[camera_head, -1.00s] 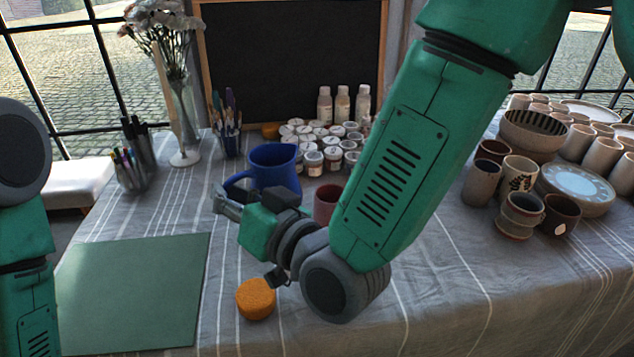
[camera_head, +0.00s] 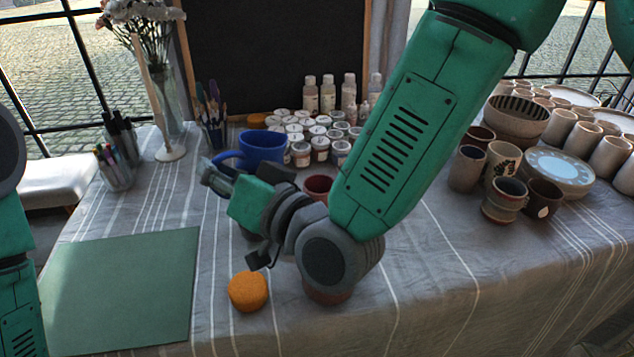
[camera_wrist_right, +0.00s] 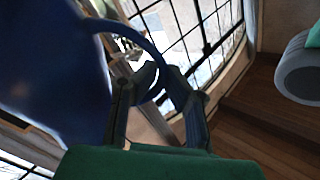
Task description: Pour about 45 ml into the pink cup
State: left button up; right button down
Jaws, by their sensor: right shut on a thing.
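The blue jug (camera_head: 262,148) is near the middle of the table in the head view, its lower part hidden behind my right gripper (camera_head: 214,176). My right gripper is shut on the jug's handle. The right wrist view shows the handle passing between the fingers (camera_wrist_right: 160,90), with the jug's dark blue body (camera_wrist_right: 50,70) filling the left side. A pinkish-red cup (camera_head: 318,184) stands just right of the jug, partly hidden by my right arm. Another reddish piece (camera_head: 328,296) shows under my right wrist joint, mostly hidden. My left gripper is out of view.
An orange round sponge (camera_head: 248,291) lies in front of my right wrist. A green mat (camera_head: 120,290) covers the front left. Paint jars (camera_head: 320,148) and bottles (camera_head: 328,95) stand behind the jug. Several cups and a bowl (camera_head: 516,120) crowd the right side.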

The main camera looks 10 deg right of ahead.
aim_at(237, 156)
jog(key=shift+w+d+r+m, duration=0.35)
jog(key=shift+d+r+m, duration=0.25)
jog(key=shift+d+m, duration=0.15)
jog(key=shift+w+d+f+m+t+b, duration=0.1)
jog(key=shift+w+d+m+t+b, duration=0.15)
jog(key=shift+d+m, duration=0.25)
jog(key=shift+w+d+f+m+t+b, duration=0.15)
jog(key=shift+w+d+m+b, duration=0.1)
jog(key=shift+d+m, duration=0.15)
jog(key=shift+w+d+r+m, duration=0.3)
jog(key=shift+w+d+m, duration=0.15)
jog(key=shift+d+m, duration=0.4)
jog(key=shift+w+d+r+m, duration=0.1)
jog(key=shift+w+d+m, duration=0.15)
jog(key=shift+m, duration=0.45)
jog(key=shift+w+d+m+t+b, duration=0.35)
jog(key=shift+d+m, duration=0.2)
jog(key=shift+m, duration=0.4)
jog(key=shift+w+d+m+t+b, duration=0.3)
jog(key=shift+d+m, duration=0.25)
jog(key=shift+m, duration=0.4)
dwell(0.5)
